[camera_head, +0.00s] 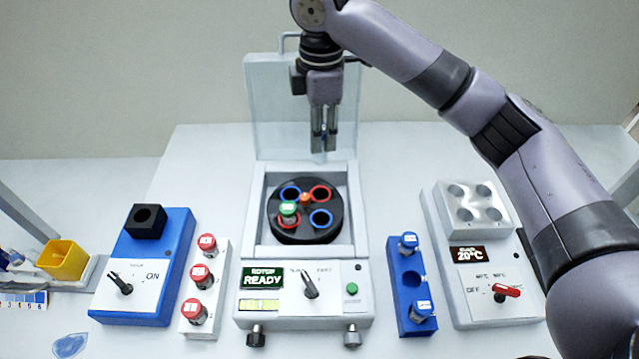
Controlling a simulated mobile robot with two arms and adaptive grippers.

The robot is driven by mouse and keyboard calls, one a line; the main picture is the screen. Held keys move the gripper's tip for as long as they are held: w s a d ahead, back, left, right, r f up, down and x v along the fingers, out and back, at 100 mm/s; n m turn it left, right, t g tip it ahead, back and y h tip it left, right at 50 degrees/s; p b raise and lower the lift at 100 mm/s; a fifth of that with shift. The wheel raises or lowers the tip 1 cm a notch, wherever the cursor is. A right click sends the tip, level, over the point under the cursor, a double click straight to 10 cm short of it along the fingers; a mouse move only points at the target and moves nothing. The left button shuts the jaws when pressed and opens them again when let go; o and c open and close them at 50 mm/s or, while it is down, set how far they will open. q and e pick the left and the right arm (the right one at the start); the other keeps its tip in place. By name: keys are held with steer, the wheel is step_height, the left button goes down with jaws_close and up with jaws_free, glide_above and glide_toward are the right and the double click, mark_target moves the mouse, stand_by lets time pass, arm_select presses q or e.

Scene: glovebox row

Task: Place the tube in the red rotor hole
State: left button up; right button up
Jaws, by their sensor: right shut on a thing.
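The black rotor (305,233) sits in the open centrifuge (257,212). A green-capped tube (288,209) stands at the lower-left red hole; the upper-right red hole looks empty. My right gripper (324,142) points down in front of the raised lid, above and behind the rotor. It is shut on a tube, mostly hidden between the fingers; its cap colour cannot be told. My left gripper is not in view.
A clear lid (268,110) stands raised behind. A white rack (190,320) holds red-capped tubes. A blue rack (413,262) holds two blue-capped tubes around an empty middle hole. A blue device (180,250) stands left, a white heater block (440,215) right.

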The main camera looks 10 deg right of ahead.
step_height(320, 180, down, 5)
steer(key=shift+w+p, duration=0.15)
steer(key=shift+p, duration=0.3)
step_height(320, 180, down, 9)
steer(key=shift+w+r+p, duration=0.1)
steer(key=shift+r+p, duration=0.05)
steer(key=shift+p, duration=0.55)
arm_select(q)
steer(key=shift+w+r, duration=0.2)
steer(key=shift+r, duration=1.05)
arm_select(e)
steer(key=shift+f, duration=0.5)
steer(key=o, duration=0.7)
steer(key=shift+f, duration=0.15)
steer(key=shift+c, duration=0.2)
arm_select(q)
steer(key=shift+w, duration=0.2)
arm_select(e)
steer(key=o, duration=0.4)
steer(key=shift+o, duration=0.2)
